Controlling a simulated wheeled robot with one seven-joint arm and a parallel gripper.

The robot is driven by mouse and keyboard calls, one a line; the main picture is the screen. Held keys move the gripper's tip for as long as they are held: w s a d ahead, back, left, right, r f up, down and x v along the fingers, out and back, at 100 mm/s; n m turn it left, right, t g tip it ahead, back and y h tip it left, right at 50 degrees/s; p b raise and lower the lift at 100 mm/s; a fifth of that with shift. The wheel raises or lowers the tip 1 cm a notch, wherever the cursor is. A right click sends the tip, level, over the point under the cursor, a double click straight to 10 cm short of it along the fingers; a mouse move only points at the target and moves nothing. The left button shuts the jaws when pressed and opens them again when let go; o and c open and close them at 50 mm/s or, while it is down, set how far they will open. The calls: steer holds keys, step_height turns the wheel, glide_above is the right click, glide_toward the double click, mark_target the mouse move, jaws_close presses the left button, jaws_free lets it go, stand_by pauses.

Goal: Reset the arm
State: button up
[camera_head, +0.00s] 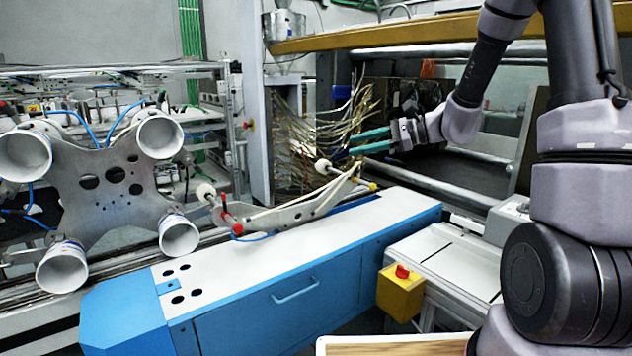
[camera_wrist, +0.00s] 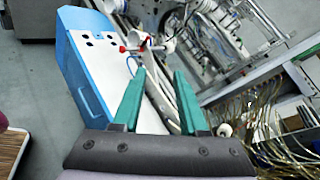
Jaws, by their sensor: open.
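My gripper (camera_head: 356,142) is at the end of my raised arm in the head view, held in the air above the far end of the blue and white machine bench. Its two green fingers are apart and nothing shows between them. In the wrist view the green fingers of my gripper (camera_wrist: 159,95) spread open from the dark palm, with the bench behind them. My arm reaches in from the right side of the head view, bent at the elbow.
The blue and white bench (camera_head: 300,280) fills the middle. A grey plate with white cups (camera_head: 110,190) stands at left. A yellow box with a red button (camera_head: 400,290) is in front. Bundled yellowish cables (camera_head: 315,140) hang behind my gripper. A wooden-topped surface (camera_head: 395,348) shows at the bottom.

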steer(key=s+d+r+n+g+h, duration=0.1)
steer(key=s+r+n+h, duration=0.15)
steer(key=s, duration=0.35)
steer(key=s+d+r+n+g+h, duration=0.1)
steer(key=s+r+n+h, duration=0.2)
steer(key=s, duration=0.4)
steer(key=s+d+r+n+t+h, duration=0.4)
steer(key=s+d+n+t+h, duration=0.1)
steer(key=s+d, duration=0.5)
steer(key=shift+s+d+r+h, duration=0.25)
steer(key=shift+d+r+h, duration=0.15)
steer(key=shift+d+h, duration=0.3)
